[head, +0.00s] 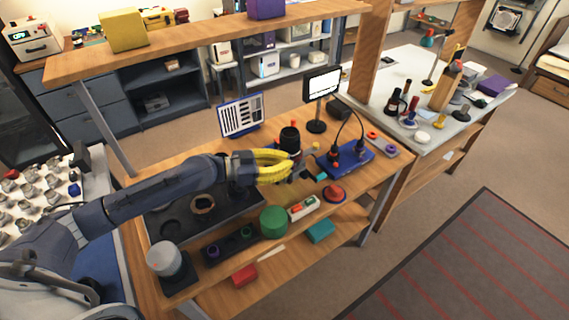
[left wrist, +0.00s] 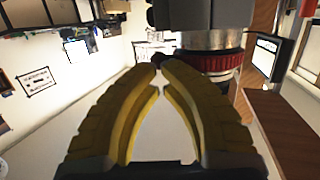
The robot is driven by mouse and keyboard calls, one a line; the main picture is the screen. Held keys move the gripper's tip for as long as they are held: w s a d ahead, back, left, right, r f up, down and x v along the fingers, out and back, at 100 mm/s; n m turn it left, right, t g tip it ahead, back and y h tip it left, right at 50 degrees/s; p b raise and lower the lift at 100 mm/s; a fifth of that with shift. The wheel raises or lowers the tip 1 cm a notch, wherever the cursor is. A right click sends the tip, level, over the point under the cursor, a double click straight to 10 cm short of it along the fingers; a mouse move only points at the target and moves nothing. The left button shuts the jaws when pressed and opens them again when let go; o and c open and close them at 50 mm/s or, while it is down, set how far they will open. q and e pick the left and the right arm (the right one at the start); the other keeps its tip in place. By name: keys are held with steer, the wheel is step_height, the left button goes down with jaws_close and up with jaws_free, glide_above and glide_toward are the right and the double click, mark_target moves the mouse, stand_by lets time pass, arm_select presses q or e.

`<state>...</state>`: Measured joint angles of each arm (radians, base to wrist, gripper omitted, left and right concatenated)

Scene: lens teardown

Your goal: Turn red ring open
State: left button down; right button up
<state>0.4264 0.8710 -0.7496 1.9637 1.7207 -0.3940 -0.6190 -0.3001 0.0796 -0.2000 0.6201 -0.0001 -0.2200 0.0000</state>
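The black lens (head: 289,138) stands upright near the middle of the bench. In the left wrist view, the lens body (left wrist: 205,40) is at the upper right, with the red ring (left wrist: 222,62) around its lower part. My left gripper (head: 287,166) has yellow fingers and reaches in beside the lens from the left. In the left wrist view, its fingertips (left wrist: 160,65) are close together with a narrow gap. They are left of the red ring, and a small dark piece shows at the tips. Contact with the ring cannot be told. My right gripper is not in view.
A dark tray (head: 165,238) lies below my left arm. A white panel (head: 241,115) and a small screen (head: 322,83) stand behind.

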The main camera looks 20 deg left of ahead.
arm_select(q)
steer(key=shift+w+d, duration=0.2)
steer(key=shift+d, duration=0.6)
stand_by(0.5)
steer(key=shift+d, duration=0.25)
steer(key=shift+w+d, duration=0.15)
steer(key=shift+d, duration=0.05)
steer(key=shift+w+d, duration=0.2)
steer(key=shift+d, duration=0.05)
stand_by(0.3)
steer(key=shift+s, duration=0.1)
stand_by(0.4)
steer(key=s+a+r, duration=0.1)
steer(key=s+a, duration=0.2)
steer(key=s, duration=0.3)
steer(key=s+a+r, duration=0.1)
steer(key=s+a, duration=0.1)
steer(key=s, duration=0.4)
steer(key=shift+s+a+r, duration=0.15)
steer(key=shift+a+r, duration=0.2)
steer(key=shift+a, duration=0.05)
